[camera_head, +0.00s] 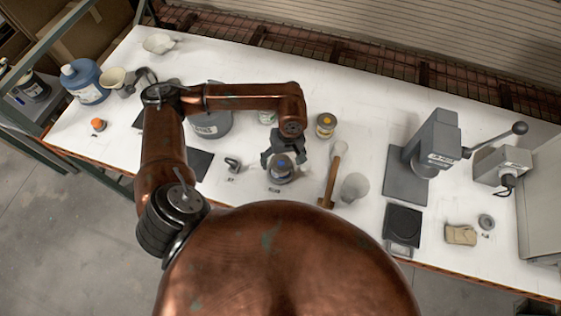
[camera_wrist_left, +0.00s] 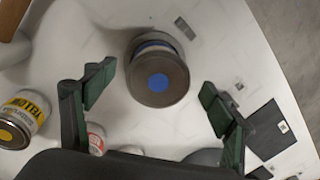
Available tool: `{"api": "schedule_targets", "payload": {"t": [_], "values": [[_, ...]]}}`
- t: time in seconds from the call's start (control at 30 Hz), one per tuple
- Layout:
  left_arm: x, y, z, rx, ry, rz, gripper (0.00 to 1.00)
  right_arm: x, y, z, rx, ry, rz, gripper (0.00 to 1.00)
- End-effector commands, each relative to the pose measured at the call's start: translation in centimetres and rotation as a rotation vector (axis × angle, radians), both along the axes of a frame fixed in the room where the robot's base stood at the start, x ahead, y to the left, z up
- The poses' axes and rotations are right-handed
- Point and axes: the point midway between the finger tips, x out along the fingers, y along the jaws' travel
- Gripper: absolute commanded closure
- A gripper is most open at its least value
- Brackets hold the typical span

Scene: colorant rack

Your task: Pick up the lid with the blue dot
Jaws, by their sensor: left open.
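The lid with the blue dot (camera_wrist_left: 160,86) is a dark grey disc seen from above in the left wrist view, on top of a can with a bluish band. In the head view the lid (camera_head: 281,166) sits under my left gripper. My left gripper (camera_head: 278,152) is open above it, and its fingers partly hide the can. In the left wrist view the left gripper (camera_wrist_left: 152,92) has one finger on each side of the lid, apart from it. My right gripper does not show.
A can with a yellow dot (camera_head: 326,125) stands behind and right. A hammer (camera_head: 333,175) and a pale round object (camera_head: 354,187) lie to the right. A grey press (camera_head: 428,150) and a black scale (camera_head: 403,226) stand further right. A blue jug (camera_head: 84,82) stands far left.

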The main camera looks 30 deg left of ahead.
Motion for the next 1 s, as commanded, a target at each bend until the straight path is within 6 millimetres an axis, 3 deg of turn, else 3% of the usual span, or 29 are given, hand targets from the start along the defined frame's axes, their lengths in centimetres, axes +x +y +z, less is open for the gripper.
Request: {"api": "schedule_targets", "payload": {"t": [0.23, 0.67, 1.0], "values": [[0.02, 0.01, -0.17, 0.0, -0.001, 0.0, 0.24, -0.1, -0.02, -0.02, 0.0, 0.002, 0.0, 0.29], [0.03, 0.01, -0.13, 0.0, -0.001, 0.001, 0.53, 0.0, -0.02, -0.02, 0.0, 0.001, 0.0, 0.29], [0.09, 0.01, 0.09, 0.0, -0.003, 0.001, 0.54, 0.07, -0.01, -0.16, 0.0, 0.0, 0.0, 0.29]]}}
